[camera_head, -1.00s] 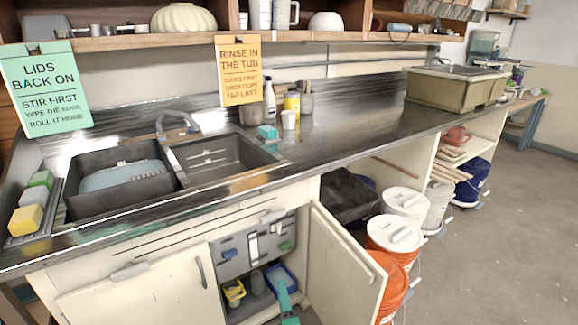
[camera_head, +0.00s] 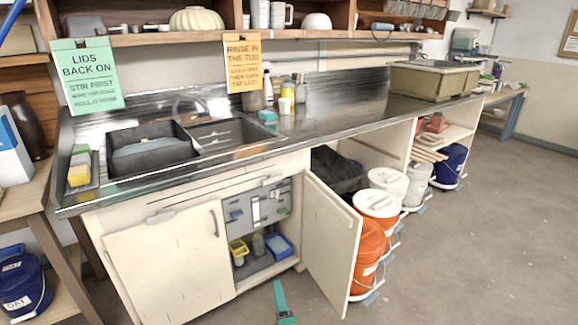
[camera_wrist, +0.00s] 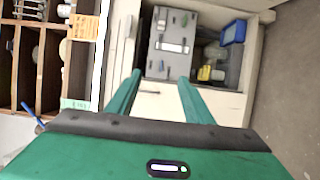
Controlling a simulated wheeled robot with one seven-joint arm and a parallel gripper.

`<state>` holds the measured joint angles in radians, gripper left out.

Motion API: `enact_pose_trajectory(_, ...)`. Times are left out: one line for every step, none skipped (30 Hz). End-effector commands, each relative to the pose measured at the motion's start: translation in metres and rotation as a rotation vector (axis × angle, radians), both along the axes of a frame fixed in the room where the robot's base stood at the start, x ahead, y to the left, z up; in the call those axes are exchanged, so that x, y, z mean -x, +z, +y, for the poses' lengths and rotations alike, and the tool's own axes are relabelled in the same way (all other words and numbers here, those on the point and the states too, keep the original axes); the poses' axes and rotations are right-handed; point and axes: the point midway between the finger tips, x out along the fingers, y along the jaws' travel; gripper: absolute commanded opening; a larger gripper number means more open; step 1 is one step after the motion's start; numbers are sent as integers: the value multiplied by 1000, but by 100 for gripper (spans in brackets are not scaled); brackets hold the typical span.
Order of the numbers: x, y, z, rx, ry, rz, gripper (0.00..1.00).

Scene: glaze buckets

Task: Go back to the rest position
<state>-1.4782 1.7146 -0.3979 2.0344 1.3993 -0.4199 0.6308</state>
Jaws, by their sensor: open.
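My gripper (camera_head: 281,300) shows as a teal piece at the bottom edge of the head view, over the floor in front of the open cabinet (camera_head: 262,225). In the wrist view its two teal fingers (camera_wrist: 160,80) are spread apart with nothing between them. The cabinet interior, with its grey panel (camera_wrist: 170,45), a blue bin (camera_wrist: 233,32) and a yellow item (camera_wrist: 205,73), lies beyond the fingertips. The rest of my arm is out of the head view.
The cabinet's door (camera_head: 332,235) stands open into the room. Orange buckets (camera_head: 372,232) with white lids stand right of it. A wooden shelf table (camera_head: 25,200) with a blue bucket (camera_head: 22,287) is at left. Open floor (camera_head: 480,250) lies at right.

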Motion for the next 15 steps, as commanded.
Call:
enact_pose_trajectory(0,0,0,0,0,0,47)
enact_pose_trajectory(-2,2,-2,-4,-9,-1,47)
enact_pose_trajectory(-7,7,-8,-16,-36,-1,47)
enact_pose_trajectory(-11,9,-13,-23,-54,1,47)
enact_pose_trajectory(-15,11,-18,-30,-73,1,47)
enact_pose_trajectory(-20,14,-26,-39,-98,3,47)
enact_pose_trajectory(-23,17,-31,-45,-116,4,47)
enact_pose_trajectory(-26,19,-36,-53,-135,4,47)
enact_pose_trajectory(-29,24,-43,-62,-160,3,47)
enact_pose_trajectory(-31,28,-48,-69,-179,3,47)
enact_pose_trajectory(-33,32,-53,-76,-197,3,47)
enact_pose_trajectory(-37,37,-60,-88,-224,3,47)
enact_pose_trajectory(-39,40,-65,-96,-245,4,47)
enact_pose_trajectory(-41,44,-70,-106,-266,5,47)
enact_pose_trajectory(-45,49,-78,-117,-296,5,47)
